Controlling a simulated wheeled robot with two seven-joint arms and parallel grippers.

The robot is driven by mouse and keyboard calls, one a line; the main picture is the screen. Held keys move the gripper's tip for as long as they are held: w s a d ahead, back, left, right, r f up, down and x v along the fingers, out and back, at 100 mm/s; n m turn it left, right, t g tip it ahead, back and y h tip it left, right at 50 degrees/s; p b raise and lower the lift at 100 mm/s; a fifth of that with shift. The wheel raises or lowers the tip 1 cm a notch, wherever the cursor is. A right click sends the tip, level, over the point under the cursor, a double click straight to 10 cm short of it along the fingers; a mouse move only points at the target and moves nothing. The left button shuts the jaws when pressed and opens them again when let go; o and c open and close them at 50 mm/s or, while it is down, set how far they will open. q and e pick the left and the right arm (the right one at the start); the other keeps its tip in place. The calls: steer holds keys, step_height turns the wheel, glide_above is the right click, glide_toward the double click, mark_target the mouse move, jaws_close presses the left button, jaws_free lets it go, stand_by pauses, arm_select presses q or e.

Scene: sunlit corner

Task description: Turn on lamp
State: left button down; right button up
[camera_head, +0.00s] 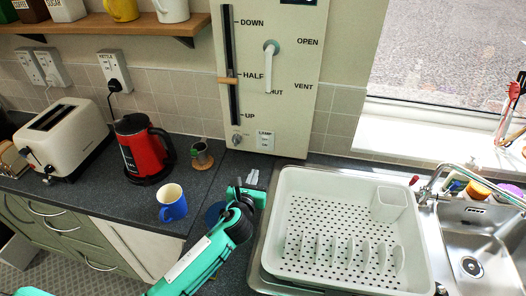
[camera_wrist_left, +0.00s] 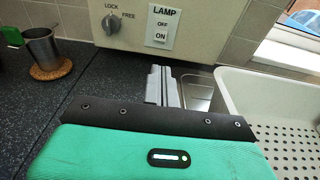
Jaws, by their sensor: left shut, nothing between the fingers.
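The lamp switch (camera_head: 265,139) is a small white plate low on the cream wall panel. In the left wrist view the lamp switch (camera_wrist_left: 162,27) reads LAMP above, with OFF over ON; I cannot tell which way it is set. My left gripper (camera_head: 252,177) is below the switch in the head view, over the back of the worktop near the drying rack. Its fingers (camera_wrist_left: 161,73) are shut and empty, pointing toward the panel just below the switch plate, and appear apart from it. My right gripper is not in view.
The panel (camera_head: 300,75) also has a LOCK/FREE knob (camera_wrist_left: 112,24), a slider (camera_head: 229,80) and a lever handle (camera_head: 269,65). A white drying rack (camera_head: 340,277) stands right of my gripper. A blue mug (camera_head: 172,204), metal cup (camera_wrist_left: 42,46) and red kettle (camera_head: 141,150) stand left.

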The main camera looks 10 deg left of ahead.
arm_select(q)
steer(key=p, duration=0.2)
glide_toward(264, 146)
steer(key=w, duration=0.6)
steer(key=shift+w+d+f, duration=0.1)
steer(key=shift+w+f, duration=0.3)
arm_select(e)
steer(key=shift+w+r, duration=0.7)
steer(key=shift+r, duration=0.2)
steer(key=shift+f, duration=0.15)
